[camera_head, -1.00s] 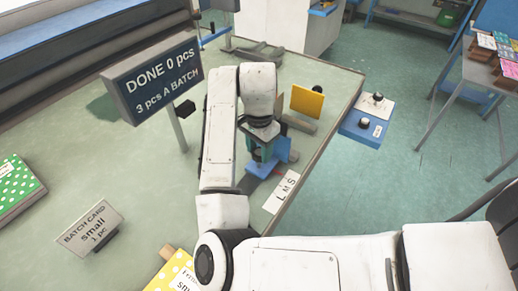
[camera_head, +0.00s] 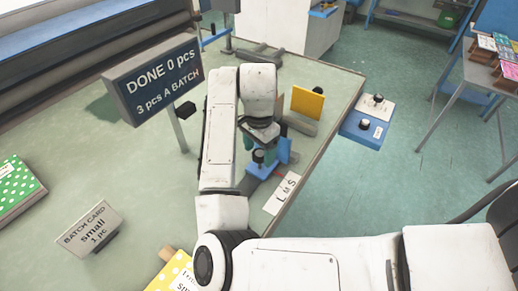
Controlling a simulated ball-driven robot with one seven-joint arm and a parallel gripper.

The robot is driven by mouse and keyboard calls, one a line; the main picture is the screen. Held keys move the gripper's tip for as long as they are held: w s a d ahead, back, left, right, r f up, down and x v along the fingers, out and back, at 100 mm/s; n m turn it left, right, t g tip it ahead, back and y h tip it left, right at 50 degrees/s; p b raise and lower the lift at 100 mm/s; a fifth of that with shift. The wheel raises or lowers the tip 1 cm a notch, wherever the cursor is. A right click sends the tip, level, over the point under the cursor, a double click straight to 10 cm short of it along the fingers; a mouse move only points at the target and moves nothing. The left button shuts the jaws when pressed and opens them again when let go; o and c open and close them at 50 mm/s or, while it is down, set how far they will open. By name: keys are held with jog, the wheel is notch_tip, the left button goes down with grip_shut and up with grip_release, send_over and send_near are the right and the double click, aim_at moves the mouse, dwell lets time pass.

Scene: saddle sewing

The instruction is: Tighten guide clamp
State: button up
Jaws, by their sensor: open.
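The blue guide (camera_head: 284,150) stands on the green table near its right edge, beside a strip marked L M S (camera_head: 284,192). A small black knob (camera_head: 258,156), which looks like the clamp's, sits on the blue part. My gripper (camera_head: 259,145) points down just above and around the knob. Its teal fingers are apart, partly hidden by my wrist. I cannot tell whether a finger touches the knob.
A yellow plate (camera_head: 307,103) stands behind the guide. A sign reading DONE 0 pcs (camera_head: 155,78) and a batch card reading small 1 pc (camera_head: 90,228) stand to the left. A blue-and-white control box (camera_head: 367,122) is at the table's right edge.

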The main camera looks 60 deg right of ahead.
aim_at(260, 154)
notch_tip(260, 154, up, 11)
jog(key=shift+f+p, duration=0.15)
jog(key=shift+p, duration=0.2)
dwell(0.3)
jog(key=shift+s, duration=0.1)
dwell(0.5)
